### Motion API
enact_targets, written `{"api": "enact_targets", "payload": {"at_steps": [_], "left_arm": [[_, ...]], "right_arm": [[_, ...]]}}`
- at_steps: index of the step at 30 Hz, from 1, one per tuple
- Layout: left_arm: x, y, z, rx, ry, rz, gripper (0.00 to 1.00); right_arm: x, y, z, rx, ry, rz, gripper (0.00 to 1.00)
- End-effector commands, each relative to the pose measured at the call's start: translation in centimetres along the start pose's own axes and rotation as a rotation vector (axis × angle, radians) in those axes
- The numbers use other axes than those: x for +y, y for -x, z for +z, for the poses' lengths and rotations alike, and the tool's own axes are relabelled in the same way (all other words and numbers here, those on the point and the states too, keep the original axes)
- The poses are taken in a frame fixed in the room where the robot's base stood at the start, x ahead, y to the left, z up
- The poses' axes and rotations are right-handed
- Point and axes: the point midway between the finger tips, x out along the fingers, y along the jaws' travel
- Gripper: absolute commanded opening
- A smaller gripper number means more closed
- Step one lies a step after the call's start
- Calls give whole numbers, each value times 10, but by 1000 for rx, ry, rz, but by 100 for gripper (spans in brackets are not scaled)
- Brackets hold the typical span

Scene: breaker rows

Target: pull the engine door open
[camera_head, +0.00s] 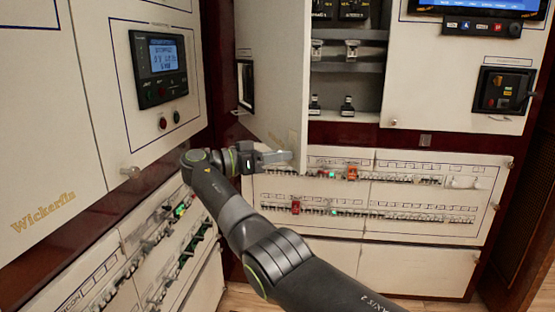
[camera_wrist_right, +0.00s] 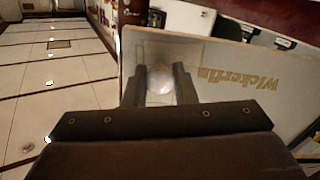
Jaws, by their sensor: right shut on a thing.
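The white engine door (camera_head: 275,70) stands partly open in the head view, swung out from the left side of a cabinet opening with shelves behind it. My right gripper (camera_head: 285,156) is at the door's lower free corner. In the right wrist view the two fingers (camera_wrist_right: 160,88) are closed around a round, pale knob (camera_wrist_right: 160,85) on a white panel. The fingers partly hide the knob, and in the head view the gripper hides it. My left gripper is not in view.
Breaker rows (camera_head: 345,208) with coloured switches lie below and right of the door. A left panel (camera_head: 40,120) with gold lettering and a display unit (camera_head: 160,65) stand at left.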

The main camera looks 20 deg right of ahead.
Motion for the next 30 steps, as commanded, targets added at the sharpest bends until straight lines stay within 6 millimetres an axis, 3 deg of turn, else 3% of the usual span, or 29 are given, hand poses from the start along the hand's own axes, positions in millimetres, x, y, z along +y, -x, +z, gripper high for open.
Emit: {"api": "enact_targets", "payload": {"at_steps": [14,15,19,30], "left_arm": [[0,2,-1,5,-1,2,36],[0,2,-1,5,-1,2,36],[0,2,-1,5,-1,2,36],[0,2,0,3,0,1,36]], "right_arm": [[0,0,0,-1,-1,5,0],[0,0,0,-1,-1,5,27],[0,0,0,-1,-1,4,44],[1,0,-6,-1,-2,4,47]]}}
